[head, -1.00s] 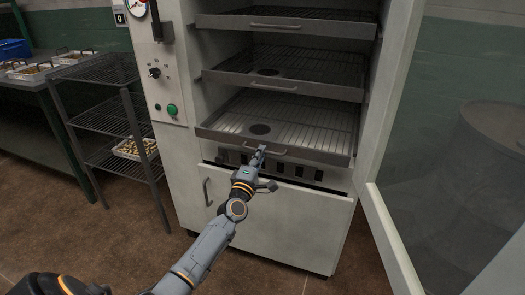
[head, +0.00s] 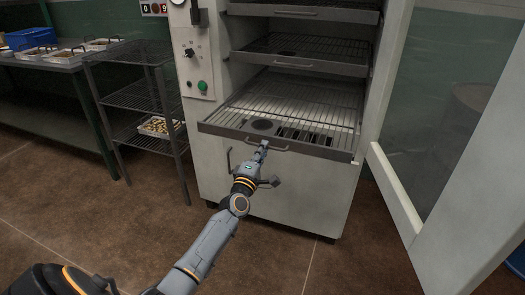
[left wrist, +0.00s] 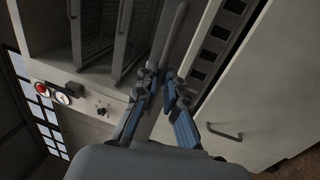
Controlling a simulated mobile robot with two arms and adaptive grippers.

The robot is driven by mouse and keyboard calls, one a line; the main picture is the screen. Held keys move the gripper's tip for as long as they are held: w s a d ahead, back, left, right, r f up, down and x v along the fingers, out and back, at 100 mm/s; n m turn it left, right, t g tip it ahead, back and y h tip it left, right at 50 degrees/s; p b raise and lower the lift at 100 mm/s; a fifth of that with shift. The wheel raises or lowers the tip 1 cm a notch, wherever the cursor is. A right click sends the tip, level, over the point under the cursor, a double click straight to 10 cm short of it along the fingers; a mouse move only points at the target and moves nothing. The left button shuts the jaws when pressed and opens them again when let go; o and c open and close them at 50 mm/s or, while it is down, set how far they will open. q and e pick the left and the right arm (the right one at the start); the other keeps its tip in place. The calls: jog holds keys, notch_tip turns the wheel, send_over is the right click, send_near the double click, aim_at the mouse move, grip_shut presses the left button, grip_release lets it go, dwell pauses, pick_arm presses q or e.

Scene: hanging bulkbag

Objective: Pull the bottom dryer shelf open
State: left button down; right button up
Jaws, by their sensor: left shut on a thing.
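The bottom dryer shelf (head: 310,102) is a wire rack with a grey metal front, and it sticks out well beyond the shelves above it. My left gripper (head: 263,148) is shut on the handle (head: 280,149) at the front of this shelf. In the left wrist view my left gripper (left wrist: 163,88) has its fingers closed around the handle bar (left wrist: 177,32). The dryer cabinet (head: 280,190) is pale grey and stands open. My right gripper is not in view.
Two more shelves, the middle (head: 310,55) and the top (head: 305,12), sit inside above. The dryer's door (head: 395,190) is swung open at the right. A wire rack (head: 140,95) with a tray stands at the left. The floor in front is clear.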

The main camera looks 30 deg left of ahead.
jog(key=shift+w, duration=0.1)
pick_arm(q)
jog(key=c, duration=1.4)
grip_release()
jog(key=shift+c, duration=0.2)
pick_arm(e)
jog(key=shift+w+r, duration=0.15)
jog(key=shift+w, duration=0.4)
pick_arm(q)
jog(key=v, duration=1.2)
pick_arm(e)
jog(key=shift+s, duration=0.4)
